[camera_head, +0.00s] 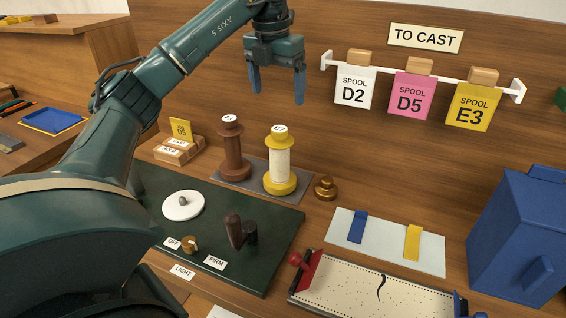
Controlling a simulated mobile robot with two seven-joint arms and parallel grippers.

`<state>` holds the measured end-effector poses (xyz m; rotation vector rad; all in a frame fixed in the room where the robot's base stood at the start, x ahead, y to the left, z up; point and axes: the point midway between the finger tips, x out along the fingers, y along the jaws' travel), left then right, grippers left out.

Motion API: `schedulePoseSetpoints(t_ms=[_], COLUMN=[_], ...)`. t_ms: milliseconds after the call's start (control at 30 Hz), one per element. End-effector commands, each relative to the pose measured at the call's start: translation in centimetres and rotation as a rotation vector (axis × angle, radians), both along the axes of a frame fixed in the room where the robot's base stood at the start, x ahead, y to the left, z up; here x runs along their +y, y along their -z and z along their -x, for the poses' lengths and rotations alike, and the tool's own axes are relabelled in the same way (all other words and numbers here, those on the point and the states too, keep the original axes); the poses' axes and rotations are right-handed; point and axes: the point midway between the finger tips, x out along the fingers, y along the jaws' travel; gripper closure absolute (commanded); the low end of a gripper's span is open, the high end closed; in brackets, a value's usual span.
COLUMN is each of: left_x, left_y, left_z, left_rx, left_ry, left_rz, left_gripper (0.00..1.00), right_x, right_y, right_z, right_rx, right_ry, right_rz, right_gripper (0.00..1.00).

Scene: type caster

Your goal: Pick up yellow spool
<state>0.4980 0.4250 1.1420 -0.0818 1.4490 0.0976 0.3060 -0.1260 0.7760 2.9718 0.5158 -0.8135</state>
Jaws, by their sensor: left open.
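The yellow spool (279,161) stands upright on a dark grey mat (238,187), with a yellow top and base and a pale wound middle. A brown spool (234,149) stands upright just left of it on the same mat. My left gripper (277,88) hangs above and slightly behind the spools in the picture, fingers pointing down, open and empty, apart from the yellow spool. My right gripper is not in view.
A dark green panel (280,238) with a crank lies in front. A blue box (518,235) stands at right. Hanging cards (412,95) are on the wall behind. A pale tray (384,255) holds blue and yellow strips.

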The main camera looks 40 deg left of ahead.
Motion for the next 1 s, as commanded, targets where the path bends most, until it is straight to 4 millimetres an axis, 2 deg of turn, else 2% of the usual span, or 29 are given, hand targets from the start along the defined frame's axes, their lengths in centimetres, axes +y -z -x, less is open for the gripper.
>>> schedulePoseSetpoints(t_ms=[33,300,533,800,1000], left_x=[0.0,0.0,0.2,0.6,0.6], left_y=[1.7,5.7,7.3,11.1,11.6], left_z=[-0.1,-0.7,-0.8,-1.2,-1.3], left_rx=[0.006,0.003,0.002,0.002,-0.001], left_ry=[0.002,0.004,0.004,0.005,0.005], left_rz=[0.000,0.002,0.002,0.003,0.003], left_gripper=[0.12,0.12,0.12,0.12,0.12], right_x=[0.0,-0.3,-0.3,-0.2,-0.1], right_y=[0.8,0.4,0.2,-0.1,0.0], right_z=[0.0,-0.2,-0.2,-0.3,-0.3], right_rx=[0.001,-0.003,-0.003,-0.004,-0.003], right_ry=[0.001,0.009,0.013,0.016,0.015], right_rz=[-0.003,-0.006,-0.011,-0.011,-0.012], right_gripper=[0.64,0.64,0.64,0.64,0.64])
